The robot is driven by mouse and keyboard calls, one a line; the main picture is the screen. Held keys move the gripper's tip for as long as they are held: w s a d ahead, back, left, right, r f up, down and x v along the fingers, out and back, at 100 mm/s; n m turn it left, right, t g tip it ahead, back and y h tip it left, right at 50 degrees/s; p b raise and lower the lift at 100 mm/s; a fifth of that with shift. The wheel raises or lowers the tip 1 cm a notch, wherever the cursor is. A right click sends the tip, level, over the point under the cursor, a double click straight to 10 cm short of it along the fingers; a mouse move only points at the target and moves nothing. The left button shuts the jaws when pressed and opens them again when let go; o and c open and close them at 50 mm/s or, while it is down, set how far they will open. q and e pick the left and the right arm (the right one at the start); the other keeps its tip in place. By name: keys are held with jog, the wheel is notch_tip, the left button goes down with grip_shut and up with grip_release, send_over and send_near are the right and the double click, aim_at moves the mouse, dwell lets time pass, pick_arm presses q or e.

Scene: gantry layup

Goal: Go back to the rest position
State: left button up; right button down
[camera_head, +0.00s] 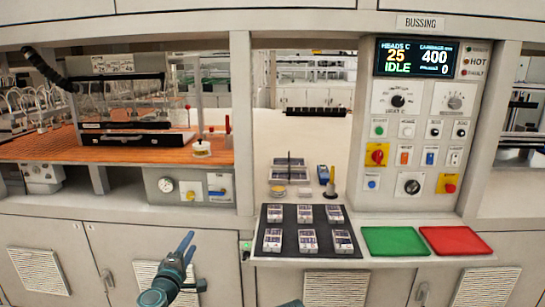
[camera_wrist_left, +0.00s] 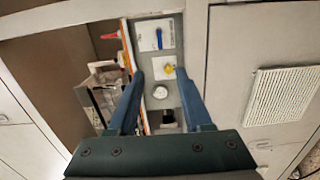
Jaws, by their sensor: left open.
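My left gripper (camera_head: 189,243) is in front of the grey cabinets in the head view, below the worktop edge. Its blue fingers are apart and hold nothing. In the left wrist view the gripper (camera_wrist_left: 160,75) is open, with the grey panel carrying a gauge (camera_wrist_left: 160,92) and a yellow knob (camera_wrist_left: 168,70) seen between and beyond the fingers. A small teal piece at the bottom edge of the head view is likely part of my right arm; no right gripper shows.
A black tray (camera_head: 288,231) with several small modules lies on the counter, beside a green pad (camera_head: 395,241) and a red pad (camera_head: 455,240). A control panel (camera_head: 418,130) stands behind. Left is an orange worktop (camera_head: 60,147) with equipment. Open room lies before the cabinet doors.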

pick_arm(q)
jog(key=s+d+f+m+g+h+p, duration=0.25)
jog(key=s+d+m+g, duration=0.35)
jog(key=d, duration=0.5)
jog(key=s+d+f+m+g+h+p, duration=0.1)
jog(key=d+f+m+g+h+p, duration=0.2)
jog(key=d+m, duration=0.55)
jog(key=s+d+f+m+g+y+p, duration=0.1)
jog(key=s+d+f+m+g, duration=0.3)
jog(key=s, duration=0.3)
jog(key=s+a+f+m+g+y+p, duration=0.2)
jog(key=s+a+g+y+p, duration=0.1)
jog(key=s+a+g+y, duration=0.2)
jog(key=s+y, duration=0.2)
jog(key=s, duration=0.2)
jog(key=shift+s+a+f, duration=0.3)
jog(key=shift+a+f, duration=0.05)
jog(key=shift+a, duration=0.05)
jog(key=shift+c, duration=0.2)
